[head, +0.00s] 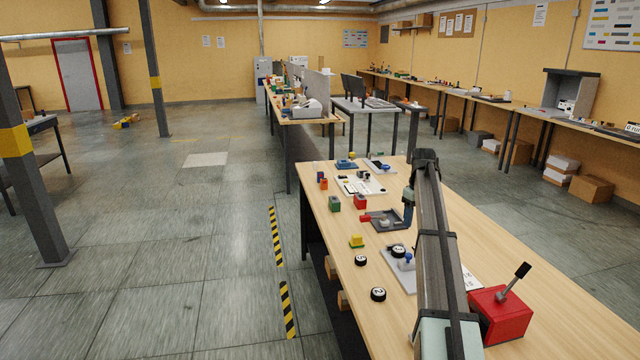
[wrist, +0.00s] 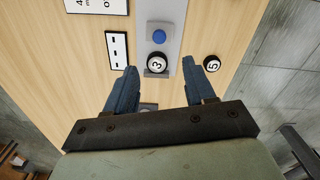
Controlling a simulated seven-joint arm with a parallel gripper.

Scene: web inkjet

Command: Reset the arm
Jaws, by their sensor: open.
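My gripper (wrist: 160,68) is open in the wrist view, its two blue fingers apart with nothing held between them. Past the fingertips, a round black piece marked 3 (wrist: 157,63) lies at the end of a grey plate (wrist: 173,12) with a blue button (wrist: 159,37). I cannot tell how high the fingers are above it. In the head view my arm reaches out over the table, and a blue finger (head: 408,208) hangs down near a dark grey tray (head: 385,225). The other finger is hidden there.
A red box with a black lever (head: 500,312) stands right of my arm.

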